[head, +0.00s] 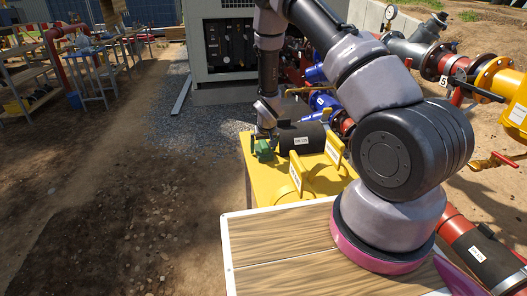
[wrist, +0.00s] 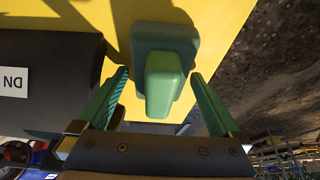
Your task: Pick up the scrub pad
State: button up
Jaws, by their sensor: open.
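The scrub pad is a green block with a raised grip (wrist: 165,80), lying on the yellow surface (wrist: 225,20) in the wrist view. In the head view the pad (head: 264,152) shows small at the far left corner of the yellow top, partly hidden by my gripper. My gripper (wrist: 159,74) is open. Its two green fingers stand on either side of the pad's raised grip, with a visible gap on each side. I cannot tell how far above the yellow surface the fingertips are.
A black cylinder with a white label (head: 301,138) lies close beside the pad; it also fills the left of the wrist view (wrist: 50,70). Yellow labelled fittings (head: 300,178) stand nearer me. Red and blue pipework is to the right. Bare ground (head: 150,190) lies left.

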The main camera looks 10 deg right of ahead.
aim_at(263, 142)
jog(key=c, duration=1.2)
notch_tip(263, 142, up, 10)
jog(key=shift+r, duration=0.1)
jog(key=shift+c, duration=0.2)
